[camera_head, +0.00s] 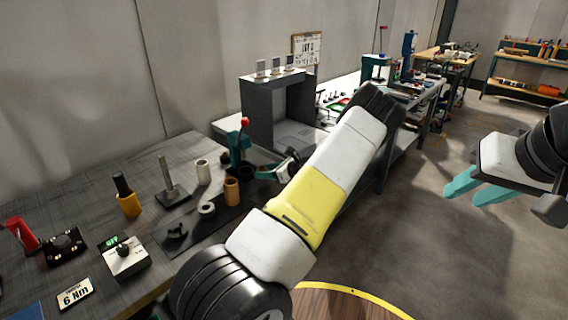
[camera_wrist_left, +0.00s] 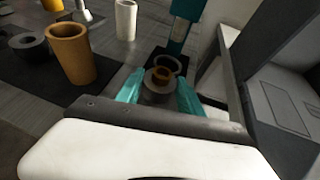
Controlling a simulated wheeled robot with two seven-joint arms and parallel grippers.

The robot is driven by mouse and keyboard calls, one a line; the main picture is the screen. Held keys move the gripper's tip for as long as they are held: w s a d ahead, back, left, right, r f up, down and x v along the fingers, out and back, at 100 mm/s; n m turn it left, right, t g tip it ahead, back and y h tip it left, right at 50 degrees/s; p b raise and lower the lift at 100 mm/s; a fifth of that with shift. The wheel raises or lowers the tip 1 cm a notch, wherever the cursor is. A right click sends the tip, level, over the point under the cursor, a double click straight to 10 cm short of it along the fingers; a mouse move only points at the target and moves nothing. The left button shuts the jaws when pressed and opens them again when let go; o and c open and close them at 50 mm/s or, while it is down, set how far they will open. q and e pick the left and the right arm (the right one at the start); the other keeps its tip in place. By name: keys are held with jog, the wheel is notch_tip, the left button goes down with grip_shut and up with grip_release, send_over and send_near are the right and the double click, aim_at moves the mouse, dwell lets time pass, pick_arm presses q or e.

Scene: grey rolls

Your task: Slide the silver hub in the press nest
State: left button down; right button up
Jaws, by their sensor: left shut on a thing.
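The silver hub (camera_wrist_left: 158,92) appears as a grey round part with a brown centre, between the teal fingers of my left gripper (camera_wrist_left: 160,95) in the left wrist view. The fingers are shut on it. Just beyond it is a dark ring on the black base of the press nest (camera_wrist_left: 172,64); I cannot tell whether hub and nest touch. The teal press (camera_head: 237,150) with a red knob stands on the bench in the head view, with my left gripper (camera_head: 262,173) at its right side. My right gripper (camera_head: 462,194) is empty, fingers apart, over the floor.
An orange-brown cup (camera_wrist_left: 70,52), a white cylinder (camera_wrist_left: 126,20) and a dark grey ring (camera_wrist_left: 30,46) stand left of the press. A grey open-fronted housing (camera_head: 272,108) stands behind it. A switch box (camera_head: 124,256) and a yellow holder (camera_head: 129,205) are on the near bench.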

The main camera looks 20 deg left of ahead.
aim_at(259, 170)
pick_arm(q)
jog(key=shift+w+x, duration=0.2)
jog(key=shift+x, duration=0.8)
jog(key=shift+w+x, duration=0.15)
jog(key=shift+x, duration=0.9)
jog(key=shift+w+a, duration=0.4)
jog(key=shift+a, duration=0.55)
jog(key=shift+w+a, duration=0.45)
jog(key=shift+a, duration=0.5)
jog(key=shift+w+a, duration=0.4)
jog(key=shift+a, duration=0.55)
jog(key=shift+f, duration=0.5)
jog(key=c, duration=0.7)
grip_release()
jog(key=shift+o, duration=0.2)
